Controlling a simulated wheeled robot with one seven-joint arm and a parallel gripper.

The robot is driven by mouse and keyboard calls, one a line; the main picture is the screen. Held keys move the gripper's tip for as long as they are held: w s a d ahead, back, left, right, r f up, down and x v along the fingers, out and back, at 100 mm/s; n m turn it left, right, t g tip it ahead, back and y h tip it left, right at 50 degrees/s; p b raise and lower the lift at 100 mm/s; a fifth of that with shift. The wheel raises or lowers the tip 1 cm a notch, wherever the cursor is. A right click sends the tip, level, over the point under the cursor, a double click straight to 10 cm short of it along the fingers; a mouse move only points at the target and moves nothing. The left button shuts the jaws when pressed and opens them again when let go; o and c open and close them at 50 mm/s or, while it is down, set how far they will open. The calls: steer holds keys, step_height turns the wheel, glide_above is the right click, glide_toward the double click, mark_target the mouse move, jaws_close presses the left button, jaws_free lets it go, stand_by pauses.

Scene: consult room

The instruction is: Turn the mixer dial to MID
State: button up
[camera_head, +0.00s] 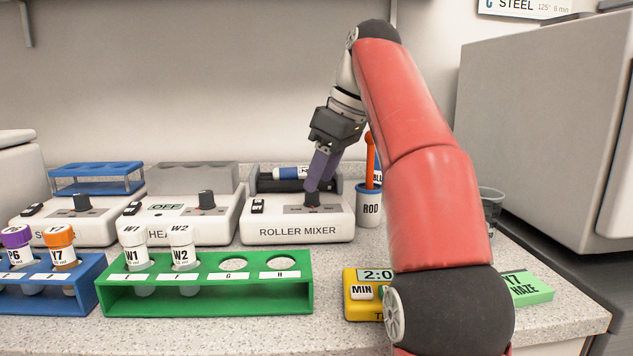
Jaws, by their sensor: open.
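The roller mixer (299,232) is a white box on the counter, labelled ROLLER MIXER, with dark rollers and a blue-and-white tube (287,172) at its back. Its dark dial (312,200) stands on the sloped top face, right of centre. A switch (257,206) is at the left of that face. My gripper (313,186) comes down from above right, its purple fingers at the top of the dial. The fingers are open; whether they touch the dial or stand around it I cannot tell. The scale marks and the dial's pointer are too small or hidden to read.
A cup labelled ROD (369,206) stands close right of the mixer. A heater (180,222) is to its left. In front are a green rack (208,290) with tubes and a yellow timer (362,294), partly behind my arm. A grey cabinet (540,130) is at right.

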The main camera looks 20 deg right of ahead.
steer(key=s+d, duration=0.7)
steer(key=d, duration=0.1)
steer(key=shift+s+d+b, duration=0.4)
